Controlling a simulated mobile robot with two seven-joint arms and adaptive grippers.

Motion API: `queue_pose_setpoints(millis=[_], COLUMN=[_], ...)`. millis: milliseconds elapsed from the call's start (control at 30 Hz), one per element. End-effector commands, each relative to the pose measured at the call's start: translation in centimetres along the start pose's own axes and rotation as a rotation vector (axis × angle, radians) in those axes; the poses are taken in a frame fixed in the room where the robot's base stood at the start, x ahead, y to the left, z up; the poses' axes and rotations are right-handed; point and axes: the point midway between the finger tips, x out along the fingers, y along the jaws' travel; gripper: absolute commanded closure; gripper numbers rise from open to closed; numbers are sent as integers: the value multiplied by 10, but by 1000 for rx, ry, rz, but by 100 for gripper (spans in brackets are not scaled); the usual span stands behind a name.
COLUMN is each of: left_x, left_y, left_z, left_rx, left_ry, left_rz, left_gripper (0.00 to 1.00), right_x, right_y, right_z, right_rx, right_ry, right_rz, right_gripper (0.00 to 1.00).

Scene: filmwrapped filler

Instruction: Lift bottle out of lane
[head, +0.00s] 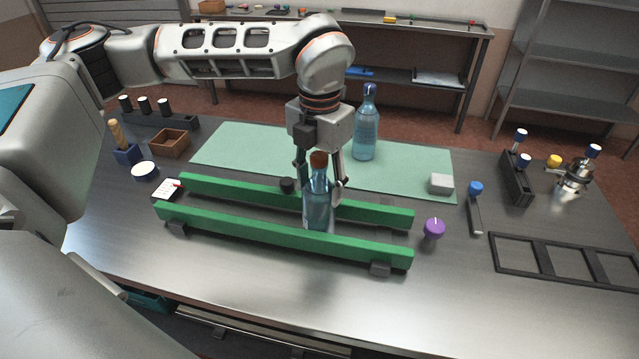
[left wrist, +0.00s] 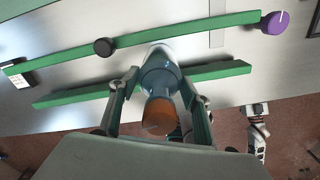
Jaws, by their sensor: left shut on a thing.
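A blue clear bottle with a brown cap (head: 318,205) stands upright between the two green rails of the lane (head: 290,236). It also shows from above in the left wrist view (left wrist: 160,80), with its brown cap towards the camera. My left gripper (head: 322,190) comes down from above and is shut on the bottle, one finger on each side. Whether the bottle's base touches the table is hard to tell.
A second blue bottle with a blue cap (head: 366,125) stands on the green mat (head: 235,148) behind. A black knob (head: 287,185) is by the rear rail. A purple knob (head: 433,228) and a grey block (head: 441,184) lie to the right. The front table strip is clear.

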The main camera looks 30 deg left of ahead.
Motion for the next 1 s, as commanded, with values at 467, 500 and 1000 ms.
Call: queue_pose_setpoints(millis=[467, 500, 1000], left_x=[-8, -9, -16], left_y=[0, 0, 0], left_z=[1, 1, 1], left_rx=[0, 0, 0], left_ry=[-3, -3, -3], left_rz=[-1, -1, -1], left_gripper=[82, 82, 82], right_x=[-3, -3, -5], right_y=[1, 1, 1], right_z=[-5, -6, -6], right_rx=[0, 0, 0], right_ry=[3, 2, -3], right_rz=[1, 0, 0], right_gripper=[100, 100, 100])
